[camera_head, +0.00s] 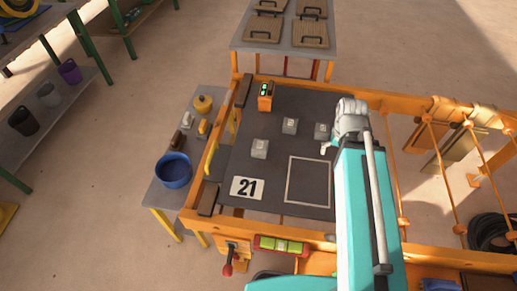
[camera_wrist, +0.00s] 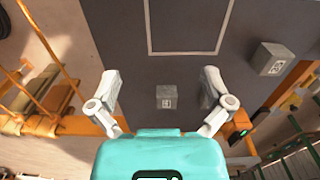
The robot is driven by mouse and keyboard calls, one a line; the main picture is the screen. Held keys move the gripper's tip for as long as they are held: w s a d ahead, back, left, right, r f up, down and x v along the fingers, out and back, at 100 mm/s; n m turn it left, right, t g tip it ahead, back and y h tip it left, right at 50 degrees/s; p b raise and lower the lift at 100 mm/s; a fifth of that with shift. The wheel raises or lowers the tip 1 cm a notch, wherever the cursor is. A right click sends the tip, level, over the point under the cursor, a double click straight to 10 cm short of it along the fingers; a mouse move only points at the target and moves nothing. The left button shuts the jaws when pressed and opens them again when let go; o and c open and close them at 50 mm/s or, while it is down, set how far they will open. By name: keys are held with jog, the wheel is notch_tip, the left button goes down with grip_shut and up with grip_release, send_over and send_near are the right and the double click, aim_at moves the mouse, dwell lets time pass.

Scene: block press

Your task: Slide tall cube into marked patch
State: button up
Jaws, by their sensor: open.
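In the head view several grey cubes stand on the dark board (camera_head: 245,180): a left cube (camera_head: 260,149), a middle cube (camera_head: 290,126) and a right cube (camera_head: 322,131). The left one looks slightly taller, but I cannot tell surely. The marked patch (camera_head: 287,181) is a white outlined square nearer the front, empty where visible. My gripper (camera_head: 327,147) is open beside the right cube. In the wrist view my gripper (camera_wrist: 160,82) has its fingers wide apart. A small cube (camera_wrist: 166,96) shows between them, untouched; a larger cube (camera_wrist: 268,60) stands right. The patch outline (camera_wrist: 185,53) lies above.
An orange frame (camera_head: 290,232) surrounds the board. An orange box with green lights (camera_head: 265,95) stands at its back left. A "21" plate (camera_head: 246,188) lies front left. A side table holds a blue bucket (camera_head: 173,171). The board between cubes and patch is clear.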

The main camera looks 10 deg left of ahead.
jog(key=c, duration=0.3)
jog(key=shift+w+a+f, duration=0.1)
jog(key=shift+w+a, duration=0.15)
jog(key=shift+w, duration=0.05)
jog(key=shift+c, duration=1.2)
jog(key=w+a+n, duration=0.1)
jog(key=a, duration=0.1)
jog(key=w+a+f+n+b, duration=0.1)
jog(key=w, duration=0.1)
jog(key=w+a+f+b, duration=0.1)
jog(key=w+a, duration=0.1)
jog(key=shift+a+n, duration=0.3)
jog(key=shift+n, duration=0.1)
grip_shut()
jog(key=w+a+f+n+b, duration=0.1)
jog(key=w+a+n+b, duration=0.1)
jog(key=a, duration=0.7)
jog(key=w+a+f+n+b, duration=0.2)
jog(key=w+a+n, duration=0.2)
jog(key=a, duration=0.5)
jog(key=w+a+f+n+b, duration=0.1)
jog(key=w+a+f+n, duration=0.1)
jog(key=a, duration=0.7)
jog(key=shift+w+a+f+n+b, duration=0.25)
jog(key=shift+w+a+n+b, duration=0.15)
jog(key=shift+w+n, duration=0.6)
jog(key=shift+w, duration=0.1)
